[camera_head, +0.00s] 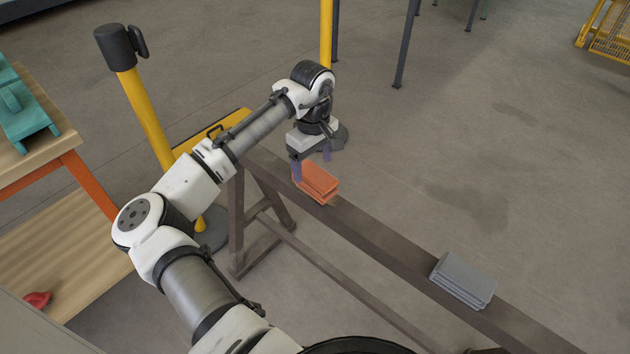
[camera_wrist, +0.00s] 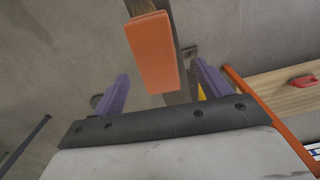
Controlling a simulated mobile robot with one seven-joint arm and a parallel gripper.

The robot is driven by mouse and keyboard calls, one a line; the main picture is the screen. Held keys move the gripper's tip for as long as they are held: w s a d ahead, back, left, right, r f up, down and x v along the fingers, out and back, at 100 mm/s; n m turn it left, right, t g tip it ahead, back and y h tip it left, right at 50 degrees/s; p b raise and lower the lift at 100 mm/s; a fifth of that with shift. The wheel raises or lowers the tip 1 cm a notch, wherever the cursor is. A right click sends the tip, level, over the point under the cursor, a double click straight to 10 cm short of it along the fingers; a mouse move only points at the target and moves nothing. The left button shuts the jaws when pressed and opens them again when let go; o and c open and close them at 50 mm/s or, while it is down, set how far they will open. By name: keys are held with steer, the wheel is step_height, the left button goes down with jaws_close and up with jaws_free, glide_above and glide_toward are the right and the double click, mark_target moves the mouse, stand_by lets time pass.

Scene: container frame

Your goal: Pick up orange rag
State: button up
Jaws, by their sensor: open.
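The orange rag (camera_head: 318,181) is a folded stack lying on a narrow dark beam (camera_head: 375,232) in the head view. In the wrist view the orange rag (camera_wrist: 153,55) shows as a long block ahead of my gripper, lying between the lines of the two fingers. My gripper (camera_head: 312,165) hangs just above and at the far left end of the rag, pointing down. In the wrist view my gripper (camera_wrist: 160,92) has its two purple fingers wide apart with nothing between the tips. I cannot tell the exact height of the fingertips over the rag.
A grey folded stack (camera_head: 463,280) lies on the same beam, nearer and to the right. Yellow posts (camera_head: 146,115) stand behind my arm. A workbench with orange legs (camera_head: 90,185) is at the left, with a red object (camera_head: 37,300) on a lower wooden surface. The floor at right is mostly clear.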

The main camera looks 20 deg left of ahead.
mark_target(315, 175)
steer(key=f, duration=0.5)
steer(key=shift+w+d+f, duration=0.1)
steer(key=shift+d+f, duration=0.1)
steer(key=shift+f, duration=0.15)
steer(key=c, duration=1.1)
steer(key=shift+r, duration=0.1)
